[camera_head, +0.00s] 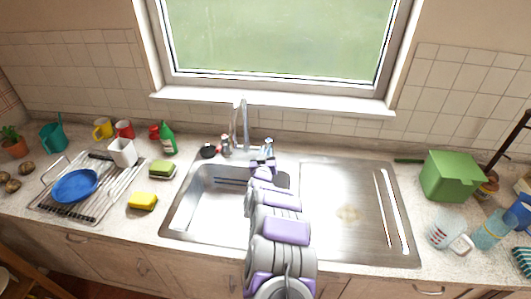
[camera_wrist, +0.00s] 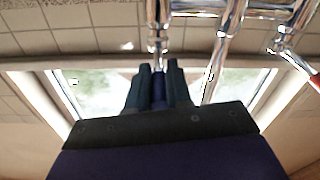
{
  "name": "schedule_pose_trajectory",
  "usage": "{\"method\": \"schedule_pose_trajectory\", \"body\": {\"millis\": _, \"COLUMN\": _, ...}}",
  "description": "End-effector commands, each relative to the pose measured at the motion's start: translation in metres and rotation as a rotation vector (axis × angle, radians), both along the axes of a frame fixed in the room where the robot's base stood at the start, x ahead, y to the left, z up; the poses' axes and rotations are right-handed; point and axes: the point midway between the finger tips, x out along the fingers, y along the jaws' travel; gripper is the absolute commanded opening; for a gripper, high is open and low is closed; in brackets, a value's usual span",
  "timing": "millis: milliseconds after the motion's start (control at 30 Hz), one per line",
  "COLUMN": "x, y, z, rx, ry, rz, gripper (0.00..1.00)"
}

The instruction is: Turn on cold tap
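The chrome faucet (camera_head: 242,125) stands behind the sink, below the window. The cold tap (camera_head: 268,147) is on its right side in the head view, with a bluish handle. The hot tap (camera_head: 225,146) is on the left; its red end shows in the wrist view (camera_wrist: 315,82). My gripper (camera_head: 264,165) is over the back of the sink, right at the cold tap. In the wrist view my gripper's fingers (camera_wrist: 158,75) lie on both sides of the cold tap's handle (camera_wrist: 158,88). I cannot tell whether they press on it.
The sink basin (camera_head: 195,205) lies under my arm, with a bare drainboard (camera_head: 345,212) to its right. A green box (camera_head: 450,177) stands on the right counter.

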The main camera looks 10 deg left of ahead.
Motion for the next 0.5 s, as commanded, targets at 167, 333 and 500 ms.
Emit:
{"method": "schedule_pose_trajectory", "body": {"millis": 167, "x": -0.0001, "y": 0.0013, "z": -0.0003, "rx": -0.001, "ry": 0.000, "rz": 0.002, "gripper": 0.00}}
{"method": "schedule_pose_trajectory", "body": {"millis": 333, "x": -0.0002, "y": 0.0019, "z": -0.0004, "rx": -0.001, "ry": 0.000, "rz": 0.002, "gripper": 0.00}}
{"method": "schedule_pose_trajectory", "body": {"millis": 500, "x": -0.0002, "y": 0.0025, "z": -0.0005, "rx": -0.002, "ry": 0.001, "rz": 0.003, "gripper": 0.00}}
